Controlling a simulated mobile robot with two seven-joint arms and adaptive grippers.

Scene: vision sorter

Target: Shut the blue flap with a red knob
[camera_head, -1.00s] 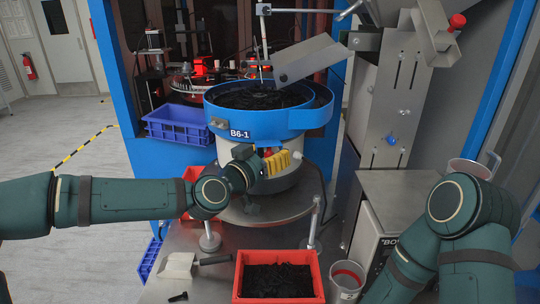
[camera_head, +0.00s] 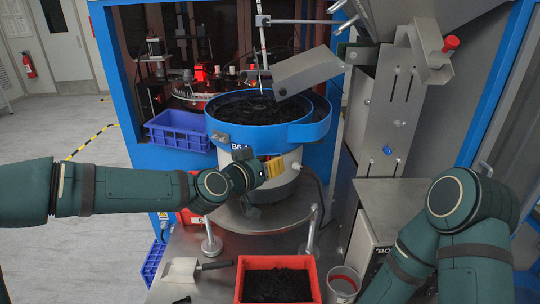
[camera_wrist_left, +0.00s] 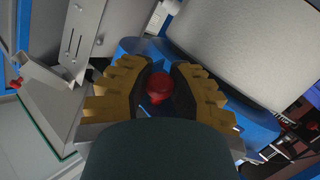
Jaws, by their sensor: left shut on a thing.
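My left gripper (camera_head: 275,167) is at the front of the blue feeder bowl (camera_head: 262,134), just below its rim. In the left wrist view its yellow-brown ribbed fingers (camera_wrist_left: 158,85) are shut on a red knob (camera_wrist_left: 159,87), which sits between them. In the head view the gripper hides the knob. Blue surface (camera_wrist_left: 257,128) shows behind the fingers in the wrist view; I cannot tell where the flap ends and the bowl begins, nor how far the flap stands open. My right arm (camera_head: 455,220) is at the right; its gripper is not in view.
A metal chute (camera_head: 308,72) hangs over the bowl. A steel hopper column (camera_head: 390,110) stands to the right, with another red knob (camera_head: 451,44) on it. A blue crate (camera_head: 178,130) is at the left. A red bin (camera_head: 278,284) and a scoop (camera_head: 182,270) lie in front.

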